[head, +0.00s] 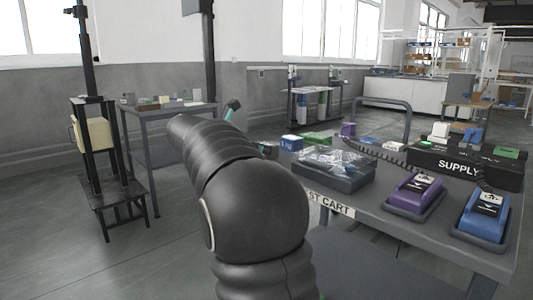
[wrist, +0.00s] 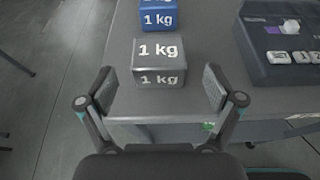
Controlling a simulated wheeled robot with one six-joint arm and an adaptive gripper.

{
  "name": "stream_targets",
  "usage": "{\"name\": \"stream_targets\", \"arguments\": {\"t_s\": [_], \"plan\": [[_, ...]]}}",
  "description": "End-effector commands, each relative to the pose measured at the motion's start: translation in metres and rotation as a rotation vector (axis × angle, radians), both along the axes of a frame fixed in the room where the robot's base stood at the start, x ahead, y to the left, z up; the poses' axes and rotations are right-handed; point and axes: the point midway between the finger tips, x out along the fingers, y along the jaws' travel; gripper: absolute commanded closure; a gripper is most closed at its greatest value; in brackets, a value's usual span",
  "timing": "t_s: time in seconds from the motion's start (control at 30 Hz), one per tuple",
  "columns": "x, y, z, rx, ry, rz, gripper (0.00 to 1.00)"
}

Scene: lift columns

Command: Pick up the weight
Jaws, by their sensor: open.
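In the wrist view a grey weight (wrist: 158,62) marked 1 kg stands near the edge of a grey table top. A blue weight (wrist: 158,18) marked 1 kg stands just beyond it. My gripper (wrist: 158,84) is open, with one finger to the left and one to the right of the grey weight's near part. Gaps show on both sides, and nothing is held. In the head view my arm covers the middle, and I cannot make out the grey weight there. A blue block (head: 291,143) shows on the cart.
A dark device (wrist: 285,50) with pale buttons stands right of the weights. A side table (head: 166,110) stands behind, left.

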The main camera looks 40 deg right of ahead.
Motion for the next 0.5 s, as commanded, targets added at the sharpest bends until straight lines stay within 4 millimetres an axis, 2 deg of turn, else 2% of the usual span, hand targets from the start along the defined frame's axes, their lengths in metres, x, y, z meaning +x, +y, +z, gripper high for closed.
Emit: {"name": "stream_targets", "arguments": {"t_s": [0.1,0.37,0.5], "plan": [[0.001,-0.013,-0.005,0.0,0.0,-0.001,0.08],[0.002,-0.024,-0.009,0.001,0.0,0.0,0.08],[0.004,-0.041,-0.015,0.001,0.0,-0.002,0.08]]}}
